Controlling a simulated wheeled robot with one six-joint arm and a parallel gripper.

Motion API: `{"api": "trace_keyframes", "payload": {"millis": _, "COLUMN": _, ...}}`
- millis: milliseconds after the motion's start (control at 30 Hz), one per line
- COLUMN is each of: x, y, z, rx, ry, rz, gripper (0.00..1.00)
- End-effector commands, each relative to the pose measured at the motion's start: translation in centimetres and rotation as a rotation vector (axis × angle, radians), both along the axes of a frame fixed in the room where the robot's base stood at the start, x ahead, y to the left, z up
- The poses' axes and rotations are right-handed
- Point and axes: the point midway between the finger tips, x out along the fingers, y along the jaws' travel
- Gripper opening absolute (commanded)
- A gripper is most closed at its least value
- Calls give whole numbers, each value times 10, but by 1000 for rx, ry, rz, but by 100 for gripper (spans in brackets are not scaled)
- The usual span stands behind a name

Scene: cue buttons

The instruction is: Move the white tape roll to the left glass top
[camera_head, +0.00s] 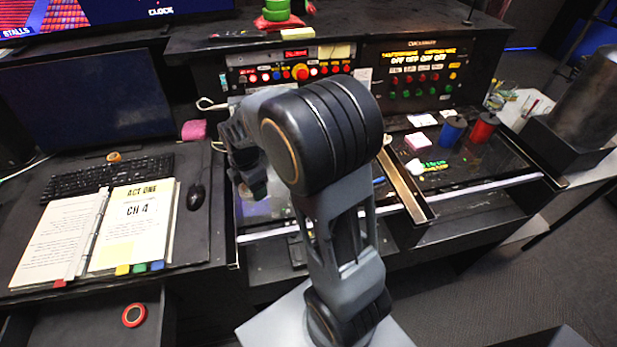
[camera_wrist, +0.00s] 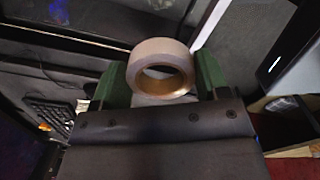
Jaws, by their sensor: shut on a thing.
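The white tape roll (camera_wrist: 160,46) shows in the wrist view as a pale ring with a brownish inner core. It sits between the two green fingers of my gripper (camera_wrist: 163,76), which is shut on it. The left glass top (camera_head: 262,211) lies below and around my gripper in the head view, partly covered by my arm. I cannot tell how high the roll is above it.
The right glass top (camera_head: 464,172) holds a blue spool (camera_head: 452,131), a red spool (camera_head: 484,127) and small pale items. A raised divider (camera_head: 404,187) separates the two tops. A binder (camera_head: 97,231), keyboard (camera_head: 107,177) and mouse (camera_head: 196,197) lie at left. A button panel (camera_head: 290,72) stands behind.

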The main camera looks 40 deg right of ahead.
Motion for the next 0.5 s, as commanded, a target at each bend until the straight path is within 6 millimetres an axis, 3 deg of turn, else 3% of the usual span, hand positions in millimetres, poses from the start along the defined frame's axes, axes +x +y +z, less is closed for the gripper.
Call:
{"api": "trace_keyframes", "payload": {"millis": 200, "x": -9, "y": -3, "z": 14, "rx": -1, "ry": -2, "rz": 333, "gripper": 45}}
{"api": "trace_keyframes", "payload": {"millis": 367, "x": -11, "y": -6, "z": 19, "rx": 0, "ry": 0, "rz": 452, "gripper": 45}}
{"api": "trace_keyframes", "payload": {"millis": 500, "x": 0, "y": -19, "z": 14, "rx": 1, "ry": 3, "rz": 484, "gripper": 45}}
